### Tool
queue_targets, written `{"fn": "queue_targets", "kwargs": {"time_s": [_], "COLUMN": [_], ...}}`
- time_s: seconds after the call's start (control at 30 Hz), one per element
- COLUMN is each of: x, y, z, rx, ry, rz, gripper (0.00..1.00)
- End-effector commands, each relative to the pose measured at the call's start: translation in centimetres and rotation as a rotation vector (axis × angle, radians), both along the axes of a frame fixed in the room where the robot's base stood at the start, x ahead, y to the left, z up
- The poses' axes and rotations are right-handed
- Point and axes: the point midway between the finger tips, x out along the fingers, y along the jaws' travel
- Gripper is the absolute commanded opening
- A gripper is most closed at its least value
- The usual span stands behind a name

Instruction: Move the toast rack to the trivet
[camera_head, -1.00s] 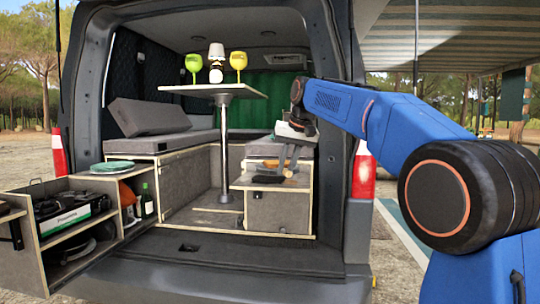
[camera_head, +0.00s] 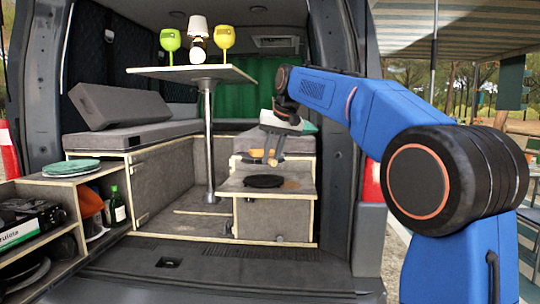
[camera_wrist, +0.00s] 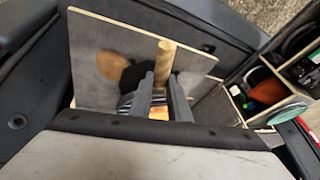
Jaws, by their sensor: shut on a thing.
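My gripper (camera_head: 272,153) hangs over the low shelf at the right inside the van. It is shut on the toast rack (camera_head: 256,157), which shows grey bars and orange-brown contents and is held above the surface. In the wrist view the fingers (camera_wrist: 162,92) close around it; a wooden bar (camera_wrist: 165,60) stands out between them, and part of the rack (camera_wrist: 125,101) shows beside the left finger. The trivet, a black disc (camera_head: 263,181), lies on the shelf below; the wrist view shows it (camera_wrist: 134,76) partly hidden behind the gripper and rack.
A brownish round patch (camera_wrist: 120,66) lies beside the trivet on the shelf (camera_head: 228,187). A table (camera_head: 190,74) with two goblets and a lamp stands left. A pull-out unit (camera_head: 60,185) with a green plate (camera_head: 71,168) and bottle (camera_head: 117,206) is at far left.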

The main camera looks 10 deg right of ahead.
Motion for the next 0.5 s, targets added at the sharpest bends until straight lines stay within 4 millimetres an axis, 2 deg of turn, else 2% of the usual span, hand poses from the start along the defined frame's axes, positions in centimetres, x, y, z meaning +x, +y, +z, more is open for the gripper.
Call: {"fn": "queue_targets", "kwargs": {"time_s": [0.5], "x": [0.0], "y": [0.0], "z": [-2.9], "rx": [0.0], "ry": [0.001], "rz": [0.0], "gripper": [0.0]}}
